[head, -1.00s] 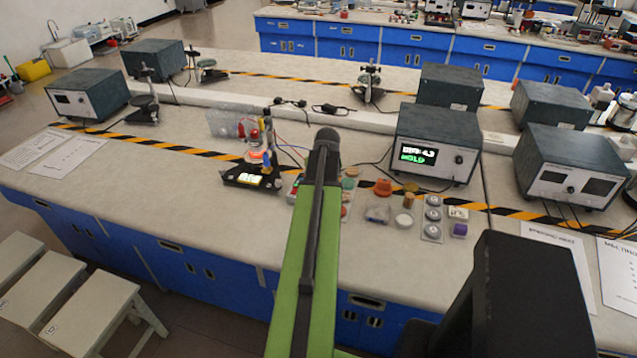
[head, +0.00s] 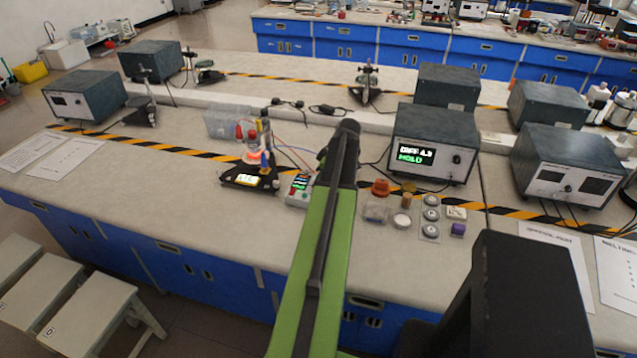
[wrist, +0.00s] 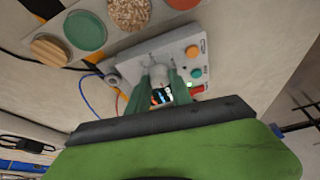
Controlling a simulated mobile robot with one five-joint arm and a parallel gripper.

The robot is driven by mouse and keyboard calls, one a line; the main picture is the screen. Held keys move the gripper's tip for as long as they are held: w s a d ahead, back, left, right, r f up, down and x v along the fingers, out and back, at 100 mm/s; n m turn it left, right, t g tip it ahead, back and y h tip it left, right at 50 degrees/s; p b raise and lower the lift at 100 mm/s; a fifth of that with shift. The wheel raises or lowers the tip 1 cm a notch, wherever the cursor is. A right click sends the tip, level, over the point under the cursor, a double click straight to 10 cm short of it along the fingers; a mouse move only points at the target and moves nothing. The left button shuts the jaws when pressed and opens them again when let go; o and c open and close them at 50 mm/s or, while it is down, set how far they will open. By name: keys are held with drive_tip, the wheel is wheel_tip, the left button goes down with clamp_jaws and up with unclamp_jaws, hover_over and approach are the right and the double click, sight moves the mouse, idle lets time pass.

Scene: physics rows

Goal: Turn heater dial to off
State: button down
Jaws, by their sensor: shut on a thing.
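The heater's control box (wrist: 205,62) is a pale panel with an orange button, a green button, a red switch and a small lit display (wrist: 163,96). In the head view the box (head: 297,190) shows left of my arm, partly covered by it. My gripper (wrist: 161,82) reaches over the panel with its two greenish fingers shut on a pale dial (wrist: 159,73). The fingers hide the sides of the dial, so its setting cannot be read. In the head view my gripper's fingertips are hidden by the arm.
A stand with a flask and a lit heater base (head: 245,178) is left of the box. A large instrument reading HOLD (head: 433,143) is at right. Coloured discs (wrist: 84,31) lie beside the box. Wires run behind.

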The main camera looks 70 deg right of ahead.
drive_tip(key=shift+d+n+y, duration=0.2)
drive_tip(key=shift+n+y, duration=0.5)
drive_tip(key=shift+n, duration=1.2)
drive_tip(key=shift+a, duration=0.1)
drive_tip(key=c, duration=1.1)
unclamp_jaws()
drive_tip(key=shift+c, duration=0.2)
drive_tip(key=shift+r, duration=0.1)
